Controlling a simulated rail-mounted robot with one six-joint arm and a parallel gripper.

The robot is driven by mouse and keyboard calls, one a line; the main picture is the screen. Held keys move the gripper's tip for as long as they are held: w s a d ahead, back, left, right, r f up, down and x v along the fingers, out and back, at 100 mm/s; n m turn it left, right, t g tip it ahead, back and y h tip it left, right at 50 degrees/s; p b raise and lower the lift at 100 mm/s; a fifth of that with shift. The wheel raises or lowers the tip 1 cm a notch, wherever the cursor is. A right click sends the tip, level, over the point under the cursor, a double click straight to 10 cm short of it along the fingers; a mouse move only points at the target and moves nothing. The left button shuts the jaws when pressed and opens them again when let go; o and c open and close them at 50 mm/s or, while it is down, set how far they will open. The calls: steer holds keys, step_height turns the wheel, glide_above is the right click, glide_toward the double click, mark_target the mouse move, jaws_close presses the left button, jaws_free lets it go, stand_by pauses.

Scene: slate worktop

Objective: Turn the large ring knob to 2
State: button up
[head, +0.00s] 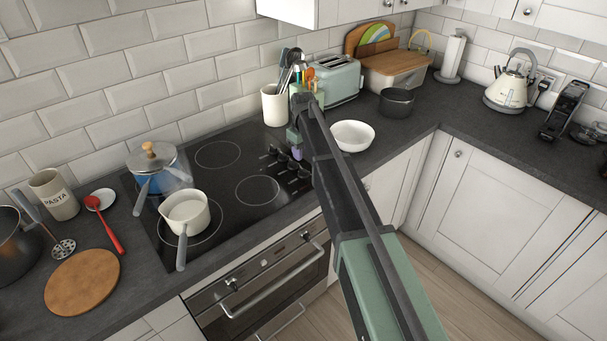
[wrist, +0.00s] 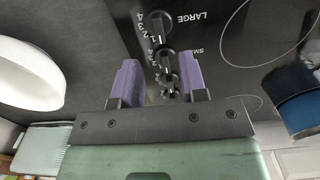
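The large ring knob (wrist: 160,22) is at the top edge of the wrist view, beside the word LARGE and the digits 1 to 4. It is a dark, round knob with a raised grip; I cannot read its setting. My gripper (wrist: 158,83) is open and empty, its two purple fingers apart. It hovers over the row of knobs, short of the large knob in the wrist view. In the head view my gripper (head: 297,145) is above the right end of the black hob (head: 225,190); my arm hides part of the control area.
More ring knobs (wrist: 166,60) stand in line with the large one, between the fingers in the wrist view. A white bowl (head: 352,135) is close to the right of my gripper. A utensil crock (head: 274,106) stands behind. A cream saucepan (head: 186,213) and a blue pot (head: 155,178) are left.

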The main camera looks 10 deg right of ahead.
mark_target(304, 170)
step_height(304, 170, down, 8)
steer(key=b, duration=0.6)
steer(key=shift+r, duration=0.3)
jaws_close()
